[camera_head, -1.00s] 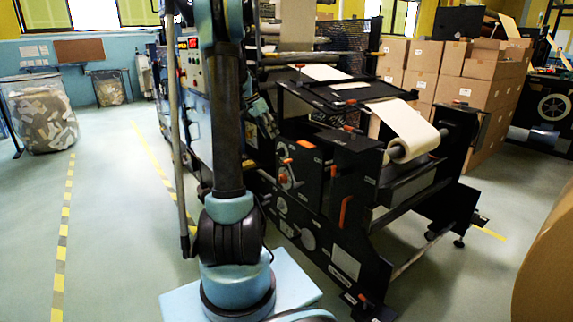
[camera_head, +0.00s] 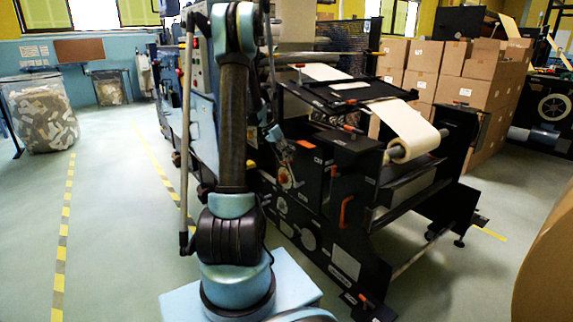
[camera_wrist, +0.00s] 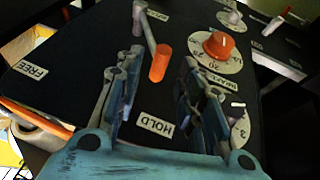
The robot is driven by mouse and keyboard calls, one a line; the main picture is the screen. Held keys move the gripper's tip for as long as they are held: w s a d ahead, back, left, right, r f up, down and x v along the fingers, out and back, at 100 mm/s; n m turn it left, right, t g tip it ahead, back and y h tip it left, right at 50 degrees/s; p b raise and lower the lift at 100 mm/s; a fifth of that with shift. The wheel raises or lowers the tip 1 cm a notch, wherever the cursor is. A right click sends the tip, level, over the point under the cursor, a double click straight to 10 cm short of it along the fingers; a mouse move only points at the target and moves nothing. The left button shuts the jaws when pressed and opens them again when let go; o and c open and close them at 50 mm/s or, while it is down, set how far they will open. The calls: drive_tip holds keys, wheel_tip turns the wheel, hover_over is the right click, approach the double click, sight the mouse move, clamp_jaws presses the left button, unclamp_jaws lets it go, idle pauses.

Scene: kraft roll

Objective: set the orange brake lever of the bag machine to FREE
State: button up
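The brake lever shows in the wrist view as a grey bar ending in an orange grip (camera_wrist: 160,62). It is on a black panel (camera_wrist: 85,52), with the grip end toward the HOLD label (camera_wrist: 155,123). The FREE label (camera_wrist: 31,70) is further left on the same panel. My gripper (camera_wrist: 163,76) is open, one finger on each side of the orange grip, with visible gaps; contact cannot be told. In the head view my gripper (camera_head: 277,136) is at the side of the bag machine (camera_head: 310,215), small and partly hidden by my arm.
An orange knob on a white dial (camera_wrist: 218,45) stands close to the right finger. A paper roll (camera_head: 415,143) is on the machine's right end. Stacked cartons (camera_head: 465,75) stand behind. The floor left of the machine is open, with a scrap bin (camera_head: 42,112) farther off.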

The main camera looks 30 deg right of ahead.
sight(292, 174)
drive_tip(key=shift+x, duration=2.15)
